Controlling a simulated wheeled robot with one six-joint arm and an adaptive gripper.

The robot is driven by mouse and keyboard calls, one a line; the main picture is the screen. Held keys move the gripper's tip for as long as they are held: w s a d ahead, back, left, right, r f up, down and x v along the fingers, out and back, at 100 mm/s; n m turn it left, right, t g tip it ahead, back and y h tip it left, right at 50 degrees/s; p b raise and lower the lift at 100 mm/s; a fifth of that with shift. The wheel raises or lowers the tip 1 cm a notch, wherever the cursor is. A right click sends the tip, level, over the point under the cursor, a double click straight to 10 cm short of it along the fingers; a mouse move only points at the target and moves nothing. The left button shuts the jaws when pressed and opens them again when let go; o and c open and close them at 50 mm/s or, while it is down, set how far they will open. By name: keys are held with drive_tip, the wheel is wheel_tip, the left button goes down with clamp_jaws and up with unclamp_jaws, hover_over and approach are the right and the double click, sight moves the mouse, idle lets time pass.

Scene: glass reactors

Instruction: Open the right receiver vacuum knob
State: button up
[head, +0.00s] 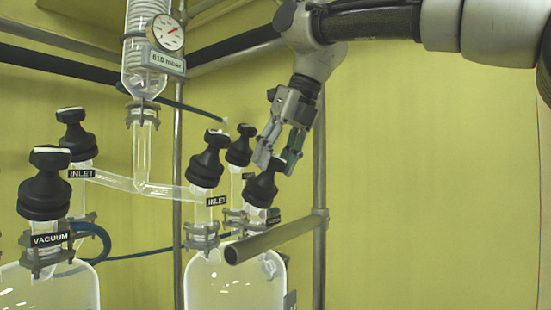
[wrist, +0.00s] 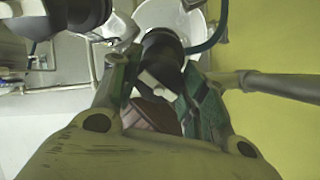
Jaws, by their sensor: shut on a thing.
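The right receiver (head: 235,275) is a clear glass vessel with several black knobs on its necks. The vacuum knob (head: 262,189) appears to be the black one at its front right, under my gripper; its label is not readable. My gripper (head: 277,163) comes down from above, with its fingers on either side of the knob's top handle. In the wrist view the knob (wrist: 162,50) shows beyond my gripper (wrist: 157,92), and its pale-tipped handle lies between the two green fingers. The gripper is shut on the handle. The exact contact is partly hidden by the fingers.
A horizontal metal pipe (head: 275,238) crosses in front of the right receiver, just below the knob. Another black knob (head: 239,145) stands close behind, and the inlet knob (head: 207,158) stands to the left. An upright post (head: 319,190) is at right; the yellow wall beyond is clear.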

idle(0.3)
drive_tip(key=o, duration=1)
drive_tip(key=shift+o, duration=0.2)
drive_tip(key=shift+r, duration=0.1)
drive_tip(key=v, duration=1.1)
drive_tip(key=shift+r, duration=0.4)
drive_tip(key=shift+d, duration=0.1)
